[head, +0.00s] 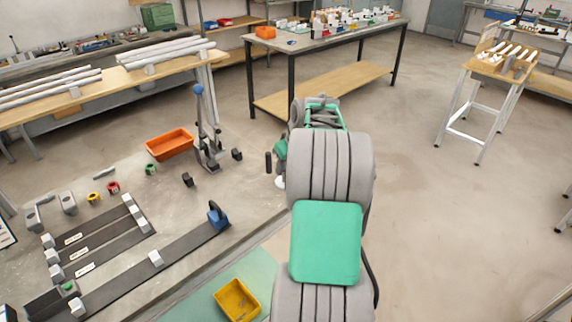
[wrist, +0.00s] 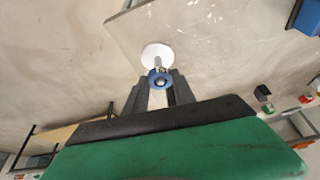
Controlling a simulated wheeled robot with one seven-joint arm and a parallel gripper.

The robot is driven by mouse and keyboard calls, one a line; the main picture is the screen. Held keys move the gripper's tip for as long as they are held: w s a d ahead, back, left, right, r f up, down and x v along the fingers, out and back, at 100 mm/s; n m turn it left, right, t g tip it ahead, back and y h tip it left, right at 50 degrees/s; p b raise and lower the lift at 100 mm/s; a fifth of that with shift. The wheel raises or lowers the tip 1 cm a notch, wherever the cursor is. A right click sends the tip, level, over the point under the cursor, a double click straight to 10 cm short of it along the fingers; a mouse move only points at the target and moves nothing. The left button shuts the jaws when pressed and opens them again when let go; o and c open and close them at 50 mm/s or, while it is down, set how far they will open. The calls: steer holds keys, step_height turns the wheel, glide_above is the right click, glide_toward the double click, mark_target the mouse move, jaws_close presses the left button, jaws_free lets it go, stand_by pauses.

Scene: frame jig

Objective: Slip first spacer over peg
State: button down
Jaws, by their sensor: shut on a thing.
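A small blue ring, the spacer (wrist: 152,79), sits between the dark fingertips of my gripper (wrist: 159,87) in the wrist view. My gripper is shut on it. A white round disc (wrist: 157,51) lies just beyond the ring, with a short pale peg (wrist: 158,66) between disc and ring. The peg lines up with the ring in this view; I cannot tell whether it is inside the hole. In the head view my arm hides the spacer and most of the gripper, and a white disc edge (head: 279,183) shows near the bench's right edge.
Left of the arm stand a grey toggle press with a blue knob (head: 198,90) and an orange bin (head: 169,144). Green (head: 151,169), red (head: 113,187) and yellow (head: 94,198) small parts sit farther left. A dark rail jig (head: 190,238) and yellow bin (head: 237,299) are nearer.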

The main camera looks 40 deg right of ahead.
steer(key=c, duration=0.9)
jaws_free()
steer(key=shift+c, duration=0.2)
steer(key=v, duration=0.7)
steer(key=shift+r, duration=0.4)
steer(key=shift+s, duration=0.15)
